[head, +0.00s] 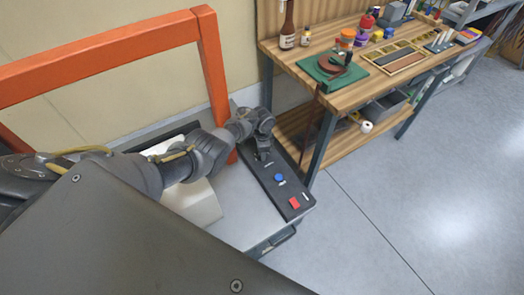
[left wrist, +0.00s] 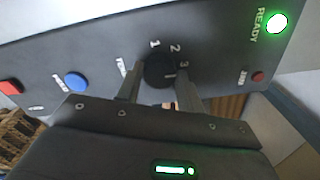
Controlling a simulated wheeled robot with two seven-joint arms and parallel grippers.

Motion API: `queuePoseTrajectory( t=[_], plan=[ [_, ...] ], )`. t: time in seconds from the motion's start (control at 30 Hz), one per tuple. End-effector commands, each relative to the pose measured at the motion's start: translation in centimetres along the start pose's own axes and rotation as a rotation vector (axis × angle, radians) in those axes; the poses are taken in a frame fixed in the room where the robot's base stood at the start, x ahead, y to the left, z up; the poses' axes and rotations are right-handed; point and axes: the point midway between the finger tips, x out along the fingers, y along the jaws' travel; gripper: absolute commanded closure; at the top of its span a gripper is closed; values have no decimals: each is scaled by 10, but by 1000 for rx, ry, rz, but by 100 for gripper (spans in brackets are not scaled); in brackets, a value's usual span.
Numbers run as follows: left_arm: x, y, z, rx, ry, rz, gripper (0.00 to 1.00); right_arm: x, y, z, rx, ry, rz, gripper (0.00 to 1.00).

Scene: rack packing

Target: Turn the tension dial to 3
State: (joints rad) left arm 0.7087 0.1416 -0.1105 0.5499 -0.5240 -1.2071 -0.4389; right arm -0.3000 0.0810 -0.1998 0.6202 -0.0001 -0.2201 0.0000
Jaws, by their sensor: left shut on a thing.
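The black tension dial (left wrist: 157,70) sits on a dark control panel (left wrist: 100,60), with the numbers 1, 2 and 3 printed around it. A pale mark on the dial lies on its right side, close to the 3; I cannot tell whether it lines up exactly. My left gripper (left wrist: 160,84) is shut on the dial, one finger on each side. In the head view my left gripper (head: 263,156) reaches down to the far end of the panel (head: 270,182) and hides the dial. My right gripper is not in view.
The panel also carries a blue button (left wrist: 76,81), a red square button (left wrist: 10,88), a small red button (left wrist: 258,76) and a lit green READY light (left wrist: 276,22). An orange frame (head: 100,58) stands behind my arm. A wooden workbench (head: 300,62) is at the upper right.

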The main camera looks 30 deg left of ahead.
Motion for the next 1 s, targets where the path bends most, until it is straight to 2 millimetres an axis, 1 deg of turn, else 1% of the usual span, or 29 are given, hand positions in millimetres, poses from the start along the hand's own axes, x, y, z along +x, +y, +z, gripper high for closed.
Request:
queuePoseTrajectory(
  t=[0.03, 0.23, 0.27, 0.4, 0.67, 0.77, 0.87, 1.0],
  plan=[
    [-3, -2, -3, 0, 7, -6, 86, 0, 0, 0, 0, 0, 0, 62],
    [-3, -2, -3, -1, 7, -6, 86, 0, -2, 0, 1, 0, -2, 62],
    [-3, -2, -3, -1, 7, -6, 60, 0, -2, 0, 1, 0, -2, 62],
    [-2, -2, -2, -2, 5, -4, 42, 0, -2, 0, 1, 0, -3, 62],
    [-1, -1, 0, -2, 3, -2, 41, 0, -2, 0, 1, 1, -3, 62],
    [-7, -1, -1, -2, 3, -2, 41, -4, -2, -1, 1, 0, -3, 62],
    [-21, -1, -1, -1, 5, -3, 41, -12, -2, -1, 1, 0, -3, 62],
    [-49, -1, -2, -2, 6, -3, 41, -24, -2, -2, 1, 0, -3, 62]
  ],
)
